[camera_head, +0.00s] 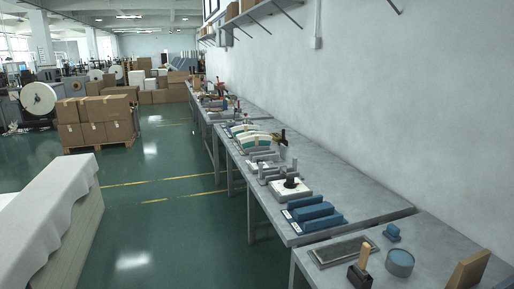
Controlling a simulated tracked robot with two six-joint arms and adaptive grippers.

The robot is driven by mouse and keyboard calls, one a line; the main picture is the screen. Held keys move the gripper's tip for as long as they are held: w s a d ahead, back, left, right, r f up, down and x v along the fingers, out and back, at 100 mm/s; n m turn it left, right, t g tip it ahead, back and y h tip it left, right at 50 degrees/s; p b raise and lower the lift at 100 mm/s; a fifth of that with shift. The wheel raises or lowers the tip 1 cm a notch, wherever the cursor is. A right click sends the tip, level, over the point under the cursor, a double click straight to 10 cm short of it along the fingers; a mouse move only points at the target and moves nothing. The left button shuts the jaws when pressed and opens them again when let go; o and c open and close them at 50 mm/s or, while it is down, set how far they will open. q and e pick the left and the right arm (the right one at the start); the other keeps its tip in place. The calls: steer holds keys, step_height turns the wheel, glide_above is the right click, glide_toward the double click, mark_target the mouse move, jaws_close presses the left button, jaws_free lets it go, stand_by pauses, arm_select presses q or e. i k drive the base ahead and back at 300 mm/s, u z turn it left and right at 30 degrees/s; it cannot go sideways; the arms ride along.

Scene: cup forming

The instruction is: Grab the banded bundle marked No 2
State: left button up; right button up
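Several pale curved stacks, which look like bundles of fan-shaped blanks, lie on the middle bench; the nearer one (254,143) shows teal and cream colours, with another (243,129) just behind it. Any bands and numbers on them are too small to read, so I cannot tell which is No 2. Neither of my grippers shows in this view.
Grey benches (372,204) run along the right wall. The nearest holds a dark flat tray (343,250), a blue round tin (400,263) and a wooden-handled tool (363,262). A white-draped table (45,207) stands left. Cartons (97,118) stand beyond; green floor between is clear.

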mark_target(255, 140)
steer(key=u, duration=1.15)
steer(key=i, duration=5.85)
steer(key=z, duration=0.55)
